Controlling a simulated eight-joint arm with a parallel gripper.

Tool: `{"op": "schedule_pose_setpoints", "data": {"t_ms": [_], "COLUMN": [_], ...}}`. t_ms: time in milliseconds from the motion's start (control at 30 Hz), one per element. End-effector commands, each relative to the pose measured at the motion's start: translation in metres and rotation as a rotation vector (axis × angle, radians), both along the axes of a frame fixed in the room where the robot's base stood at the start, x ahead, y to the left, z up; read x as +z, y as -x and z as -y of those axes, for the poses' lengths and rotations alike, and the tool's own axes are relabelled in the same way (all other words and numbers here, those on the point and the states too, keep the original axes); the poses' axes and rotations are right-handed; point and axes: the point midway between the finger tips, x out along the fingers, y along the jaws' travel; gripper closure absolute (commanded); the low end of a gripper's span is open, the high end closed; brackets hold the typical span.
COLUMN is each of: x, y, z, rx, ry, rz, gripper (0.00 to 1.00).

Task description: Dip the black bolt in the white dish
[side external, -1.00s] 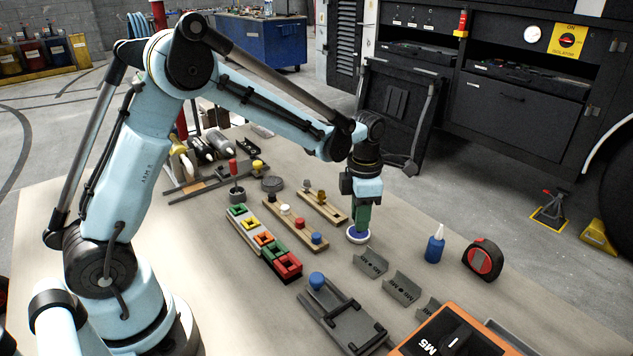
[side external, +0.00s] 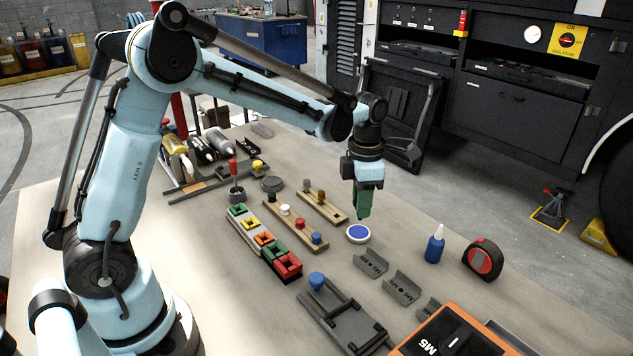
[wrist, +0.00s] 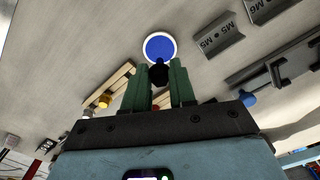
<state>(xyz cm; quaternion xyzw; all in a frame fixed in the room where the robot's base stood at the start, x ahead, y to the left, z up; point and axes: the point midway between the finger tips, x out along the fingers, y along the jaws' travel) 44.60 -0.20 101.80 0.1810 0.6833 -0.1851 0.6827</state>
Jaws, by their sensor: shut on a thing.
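The white dish (side external: 358,234) stands on the bench with a blue fill inside a white rim. It also shows in the wrist view (wrist: 160,47), just beyond my fingertips. My gripper (side external: 364,214) has green fingers and hangs above the dish, apart from it. In the wrist view my gripper (wrist: 160,82) is shut on the black bolt (wrist: 159,72), whose dark head shows between the fingers. In the side view the bolt is too small and hidden to make out.
Wooden racks with coloured knobs (side external: 296,222) lie left of the dish. Grey holders marked with sizes (side external: 371,262) lie in front right. A blue bottle (side external: 435,245) and a red tape measure (side external: 482,259) stand further right. The bench between dish and bottle is clear.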

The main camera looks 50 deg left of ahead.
Motion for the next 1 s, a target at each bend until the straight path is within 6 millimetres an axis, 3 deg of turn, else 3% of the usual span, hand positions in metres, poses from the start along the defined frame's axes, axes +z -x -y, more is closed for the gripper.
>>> {"op": "schedule_pose_setpoints", "data": {"t_ms": [500,1000], "x": [0.034,0.034], "y": [0.0,0.0], "z": [0.0,0.0], "rx": [0.0,0.0], "ry": [0.0,0.0], "rz": [0.0,0.0], "gripper": [1.0,1.0]}}
